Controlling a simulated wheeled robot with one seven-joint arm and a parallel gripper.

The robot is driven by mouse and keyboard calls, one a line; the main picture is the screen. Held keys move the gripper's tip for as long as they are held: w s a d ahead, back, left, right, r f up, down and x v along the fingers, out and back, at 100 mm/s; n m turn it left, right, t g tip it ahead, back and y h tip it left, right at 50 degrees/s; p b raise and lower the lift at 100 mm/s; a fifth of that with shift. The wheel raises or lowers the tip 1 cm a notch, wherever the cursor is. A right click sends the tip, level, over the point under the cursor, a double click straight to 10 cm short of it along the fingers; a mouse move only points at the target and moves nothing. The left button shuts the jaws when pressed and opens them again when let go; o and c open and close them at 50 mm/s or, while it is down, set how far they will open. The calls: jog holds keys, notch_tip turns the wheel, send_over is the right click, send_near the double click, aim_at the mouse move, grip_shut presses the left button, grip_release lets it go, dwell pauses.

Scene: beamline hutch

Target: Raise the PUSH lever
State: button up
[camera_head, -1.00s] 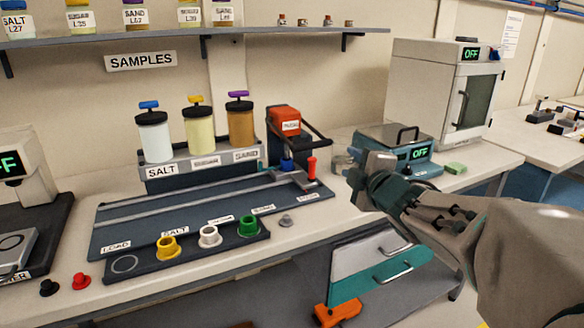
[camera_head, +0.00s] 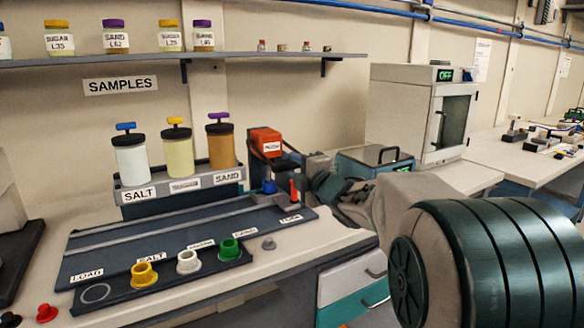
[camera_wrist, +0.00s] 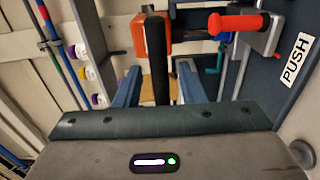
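A red-handled lever (camera_wrist: 238,23) sits beside the white PUSH label (camera_wrist: 297,60) in the wrist view. In the head view the red handle (camera_head: 294,190) stands upright at the right end of the dark rail board (camera_head: 180,235). Behind it is an orange box (camera_head: 265,142), whose orange edge also shows in the wrist view (camera_wrist: 137,32). A black bar (camera_wrist: 157,60) runs from it between my blue fingers. My gripper (camera_wrist: 158,85) is open, with visible gaps on both sides of the bar. In the head view my gripper (camera_head: 312,168) is just right of the red handle; its fingertips are unclear.
Three capped jars (camera_head: 175,155) stand behind the board. Yellow, white and green cups (camera_head: 188,262) sit in a front strip. A scale (camera_head: 375,160) and a white oven (camera_head: 425,110) stand to the right. A shelf (camera_head: 190,57) runs above.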

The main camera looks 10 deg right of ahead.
jog(key=shift+x, duration=0.95)
grip_shut()
jog(key=shift+r, duration=0.1)
